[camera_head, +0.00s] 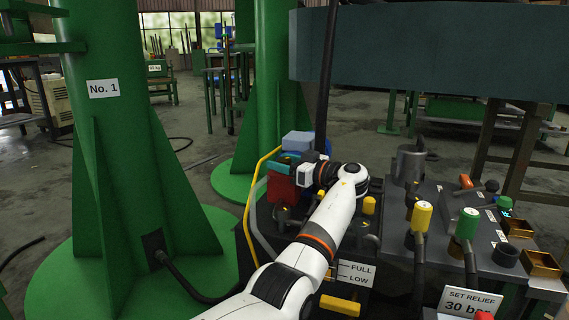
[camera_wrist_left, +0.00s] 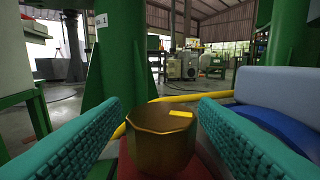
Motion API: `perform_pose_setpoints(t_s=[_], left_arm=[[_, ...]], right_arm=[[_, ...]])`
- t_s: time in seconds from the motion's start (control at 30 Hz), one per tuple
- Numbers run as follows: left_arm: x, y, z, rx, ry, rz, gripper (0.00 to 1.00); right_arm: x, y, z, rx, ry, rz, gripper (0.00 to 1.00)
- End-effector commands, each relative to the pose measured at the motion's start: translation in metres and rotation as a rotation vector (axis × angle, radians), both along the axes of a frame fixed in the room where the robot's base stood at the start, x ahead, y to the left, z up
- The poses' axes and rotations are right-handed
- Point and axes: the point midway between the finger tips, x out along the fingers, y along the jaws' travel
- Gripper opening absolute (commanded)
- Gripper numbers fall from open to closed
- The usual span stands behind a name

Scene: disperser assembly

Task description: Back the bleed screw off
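The bleed screw appears to be the brass hex-headed piece (camera_wrist_left: 160,145) in the left wrist view, with a yellow mark on its top at the right. My left gripper (camera_wrist_left: 159,105) has its two teal ribbed fingers on either side of the screw head. Narrow gaps seem to show between the fingers and the head. A red surface lies under the screw. In the head view my left gripper (camera_head: 287,160) is at the red block (camera_head: 281,189) beside the green column, and the screw is hidden there. My right gripper is not in view.
A blue-grey block (camera_head: 298,141) and a yellow pipe (camera_head: 248,210) are close to the left gripper. At the right are a yellow-capped lever (camera_head: 422,215), a green-capped lever (camera_head: 467,224) and brass trays (camera_head: 541,264). A green column (camera_head: 125,130) stands left.

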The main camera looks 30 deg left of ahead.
Motion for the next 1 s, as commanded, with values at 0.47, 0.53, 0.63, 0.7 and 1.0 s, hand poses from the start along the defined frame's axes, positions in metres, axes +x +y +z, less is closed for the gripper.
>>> perform_pose_setpoints(t_s=[0.47, 0.53, 0.63, 0.7, 1.0], left_arm=[[-0.001, -0.046, 0.005, -0.001, 0.005, -0.003, 0.55], [-0.002, -0.057, 0.004, 0.0, 0.003, -0.002, 0.55], [-0.002, -0.068, 0.002, -0.001, 0.003, -0.001, 0.55], [-0.002, -0.072, 0.001, 0.0, 0.002, -0.001, 0.55], [-0.003, -0.075, -0.001, 0.0, 0.0, 0.0, 0.55]], right_arm=[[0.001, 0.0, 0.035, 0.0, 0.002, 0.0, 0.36], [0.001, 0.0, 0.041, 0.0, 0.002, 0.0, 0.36], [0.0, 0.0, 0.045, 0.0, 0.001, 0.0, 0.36], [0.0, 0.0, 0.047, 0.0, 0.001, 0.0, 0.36], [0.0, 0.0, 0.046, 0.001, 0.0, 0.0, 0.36]])
